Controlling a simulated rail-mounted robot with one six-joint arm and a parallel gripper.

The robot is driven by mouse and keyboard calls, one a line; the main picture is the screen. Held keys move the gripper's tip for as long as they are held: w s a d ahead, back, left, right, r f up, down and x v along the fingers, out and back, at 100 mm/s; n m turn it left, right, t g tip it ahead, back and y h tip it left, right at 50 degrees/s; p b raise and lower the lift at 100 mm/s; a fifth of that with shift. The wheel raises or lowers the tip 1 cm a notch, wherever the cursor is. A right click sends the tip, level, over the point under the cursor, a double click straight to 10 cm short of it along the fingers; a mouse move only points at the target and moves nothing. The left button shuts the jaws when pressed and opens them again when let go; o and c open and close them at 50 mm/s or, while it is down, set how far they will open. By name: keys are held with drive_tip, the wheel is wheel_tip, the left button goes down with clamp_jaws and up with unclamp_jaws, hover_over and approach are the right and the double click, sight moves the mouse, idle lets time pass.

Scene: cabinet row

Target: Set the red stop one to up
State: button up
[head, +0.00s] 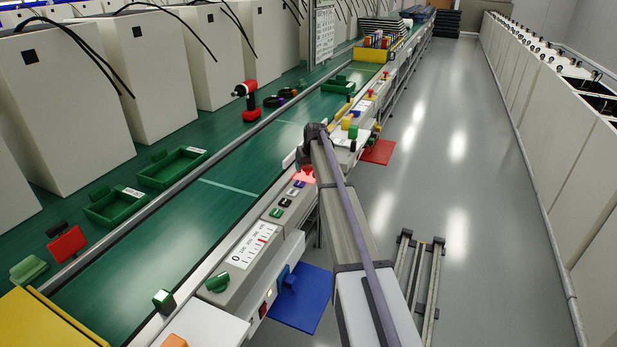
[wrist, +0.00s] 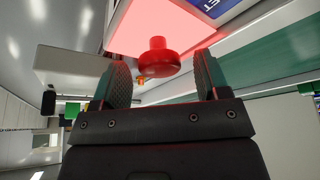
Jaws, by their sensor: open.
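The red stop (wrist: 158,58) is a round mushroom-shaped button on a light panel (wrist: 125,25) lit red. In the wrist view it sits between the two fingers of my gripper (wrist: 164,78), near their tips. The fingers are open, with a gap on each side of the button. In the head view a red glowing patch (head: 303,175) shows on the console just below the end of my arm. My fingers cannot be made out there, and whether the stop is pressed or raised cannot be told.
The console row (head: 262,236) runs along the green conveyor (head: 235,165), with several small coloured knobs on it. More consoles with red and yellow buttons (head: 372,93) stand farther along. A blue plate (head: 302,312) juts out below. The grey aisle floor at right is mostly clear.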

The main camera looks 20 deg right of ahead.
drive_tip(key=shift+c, duration=0.4)
drive_tip(key=c, duration=1.2)
wheel_tip(320, 180, up, 2)
drive_tip(key=shift+r+p, duration=0.1)
drive_tip(key=shift+p, duration=1.1)
clamp_jaws()
drive_tip(key=shift+w+f, duration=0.1)
drive_tip(key=shift+f, duration=0.2)
drive_tip(key=o, duration=1.3)
unclamp_jaws()
